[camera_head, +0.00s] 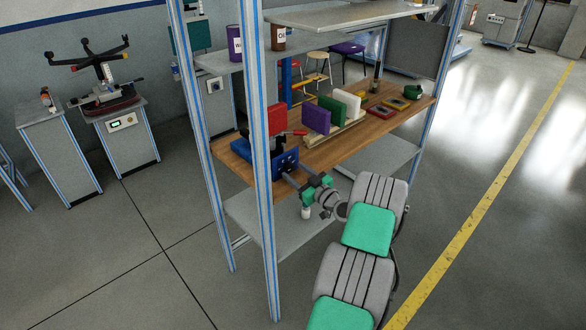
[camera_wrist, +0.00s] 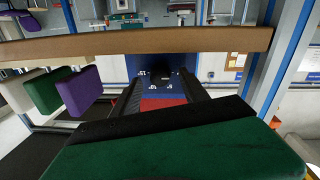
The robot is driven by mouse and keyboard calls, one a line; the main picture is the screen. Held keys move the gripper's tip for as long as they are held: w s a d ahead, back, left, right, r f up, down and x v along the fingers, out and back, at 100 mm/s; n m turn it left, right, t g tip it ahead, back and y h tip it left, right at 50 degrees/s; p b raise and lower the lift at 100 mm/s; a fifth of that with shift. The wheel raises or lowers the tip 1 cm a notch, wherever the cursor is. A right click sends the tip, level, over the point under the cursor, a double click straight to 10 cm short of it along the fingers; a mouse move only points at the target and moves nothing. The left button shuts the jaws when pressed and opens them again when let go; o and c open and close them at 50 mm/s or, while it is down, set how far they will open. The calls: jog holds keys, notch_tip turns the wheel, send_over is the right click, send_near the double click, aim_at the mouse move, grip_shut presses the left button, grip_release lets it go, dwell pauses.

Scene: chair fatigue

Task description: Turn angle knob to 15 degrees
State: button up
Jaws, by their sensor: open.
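A blue box (camera_head: 285,162) stands at the front left of the wooden bench, with black parts behind it. In the wrist view its blue face (camera_wrist: 152,87) shows white markings, some reading like 15, and a red area below. A small dark shape on that face may be the angle knob; its setting cannot be read. My gripper (camera_head: 292,181) reaches in from the right, close to the front of the blue box. In the wrist view my gripper (camera_wrist: 164,82) has its two dark fingers apart, on either side of the marked face. Contact with the knob cannot be made out.
Red (camera_head: 277,118), purple (camera_head: 316,118) and green (camera_head: 331,110) blocks stand on the wooden bench (camera_head: 345,140). A blue-and-grey frame post (camera_head: 262,200) rises just left of the blue box. Open floor lies to the right.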

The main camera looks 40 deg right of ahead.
jog(key=shift+w, duration=0.75)
jog(key=shift+c, duration=0.3)
grip_shut()
